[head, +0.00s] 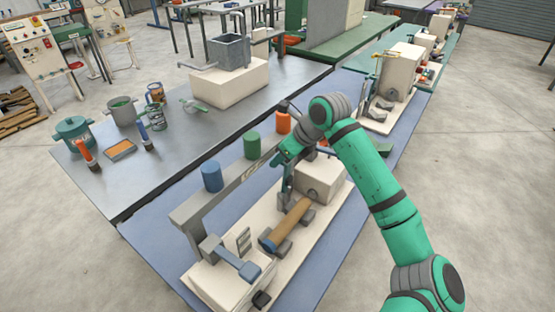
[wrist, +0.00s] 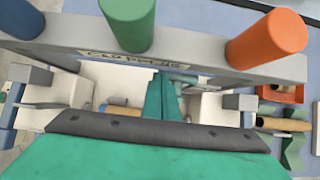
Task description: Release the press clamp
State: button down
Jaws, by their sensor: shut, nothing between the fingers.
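The winder stands on a long cream base (head: 222,284) on the blue bench. A brown wooden roller (head: 286,226) rests between grey supports, with a cream block (head: 320,180) at its far end. At the near end is a grey-blue lever-like part (head: 231,258). I cannot tell which part is the press clamp. My gripper (head: 286,185) is shut and empty above the winder, near the roller's far end and beside the grey rail. In the wrist view its green fingers (wrist: 164,98) point down past the rail. Their tips and what lies beneath are partly hidden.
A raised grey rail (head: 228,187) carries blue (head: 212,176), green (head: 252,146) and orange (head: 283,122) cylinders, close to my gripper. The grey table (head: 160,195) holds pots and tools. Another machine (head: 390,90) stands farther along. Open floor lies at right.

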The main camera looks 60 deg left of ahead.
jog(key=v, duration=1)
jog(key=shift+s+a+r, duration=0.2)
jog(key=shift+a+r, duration=0.05)
jog(key=shift+a, duration=0.1)
